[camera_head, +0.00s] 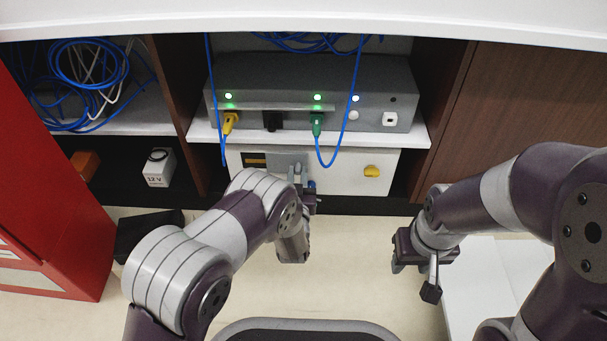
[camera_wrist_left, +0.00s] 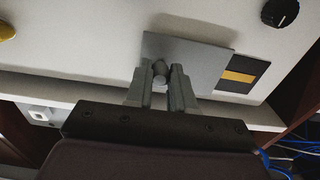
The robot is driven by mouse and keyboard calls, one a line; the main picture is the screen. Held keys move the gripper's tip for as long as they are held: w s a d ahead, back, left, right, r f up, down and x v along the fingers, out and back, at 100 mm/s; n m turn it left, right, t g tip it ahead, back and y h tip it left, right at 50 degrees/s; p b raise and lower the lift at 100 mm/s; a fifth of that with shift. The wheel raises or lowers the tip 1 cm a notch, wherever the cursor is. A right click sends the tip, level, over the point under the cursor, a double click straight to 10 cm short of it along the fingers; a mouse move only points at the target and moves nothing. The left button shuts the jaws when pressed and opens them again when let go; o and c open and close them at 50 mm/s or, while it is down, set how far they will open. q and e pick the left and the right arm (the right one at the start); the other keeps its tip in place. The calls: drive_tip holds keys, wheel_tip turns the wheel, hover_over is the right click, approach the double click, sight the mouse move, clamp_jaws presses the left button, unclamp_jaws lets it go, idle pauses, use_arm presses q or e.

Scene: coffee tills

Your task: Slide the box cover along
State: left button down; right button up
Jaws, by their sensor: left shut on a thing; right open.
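The white box (camera_head: 340,178) stands under the grey device's shelf. Its cover is a flat grey plate (camera_wrist_left: 190,52) on the box's front, also seen in the head view (camera_head: 279,160). A black patch with a yellow stripe (camera_wrist_left: 243,74) shows beside the plate, on the left in the head view (camera_head: 256,160). My left gripper (camera_wrist_left: 160,75) is shut on the small round knob of the cover; its fingers also show in the head view (camera_head: 297,172). My right gripper (camera_head: 424,268) is open and empty, off to the right, apart from the box.
A yellow knob (camera_head: 372,171) and a black knob (camera_wrist_left: 280,12) sit on the box face. Blue cables (camera_head: 349,120) hang from the grey device (camera_head: 310,80) above. A red cabinet (camera_head: 60,190) stands at the left. A white block (camera_head: 158,168) marked 12 V sits on the lower shelf.

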sight(270, 163)
use_arm(q)
drive_tip(key=shift+w+a+r+p, duration=0.15)
drive_tip(key=shift+a+p, duration=0.25)
drive_tip(key=shift+a, duration=1.45)
drive_tip(key=shift+s+a+r+p, duration=0.1)
drive_tip(key=shift+a+p, duration=0.3)
drive_tip(key=shift+a, duration=1.45)
drive_tip(key=c, duration=0.9)
unclamp_jaws()
drive_tip(key=shift+f, duration=0.1)
